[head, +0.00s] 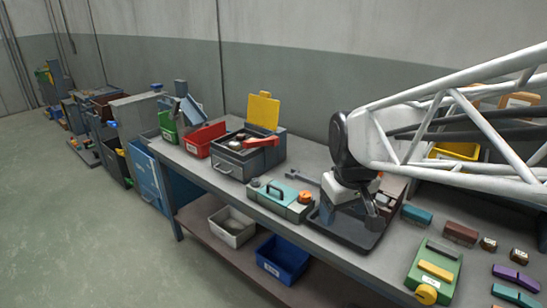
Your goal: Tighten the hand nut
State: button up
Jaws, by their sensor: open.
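My gripper (376,212) hangs from the white lattice arm over a black tray (338,241) on the bench. Its fingers point down, and nothing shows clearly between them. The arm and gripper hide part of what is in the tray. I cannot tell for sure which part is the hand nut. An orange round knob (306,197) sits at the right end of a grey and teal box (270,190), left of my gripper and apart from it. A yellow round knob (426,294) is on the green block (446,262) at the front right.
Left along the bench (232,196) are a grey drawer box (235,165) with a raised yellow lid and red handle, a red bin (205,140) and a green bin (168,128). Small coloured blocks lie at right. White and blue bins (284,262) sit on the lower shelf.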

jog(key=w+f+n, duration=0.1)
jog(key=w+n, duration=0.2)
jog(key=w, duration=0.8)
jog(key=n+g, duration=0.2)
jog(key=n, duration=0.5)
send_over(306, 194)
jog(key=f, duration=1.6)
jog(key=shift+s+f, duration=0.2)
jog(key=shift+s, duration=0.2)
jog(key=shift+w+d+f+n, duration=0.1)
jog(key=shift+w+f+n, duration=0.2)
jog(key=shift+w+f, duration=0.15)
jog(key=shift+f, duration=0.15)
jog(key=shift+f, duration=3.75)
jog(key=shift+c, duration=0.3)
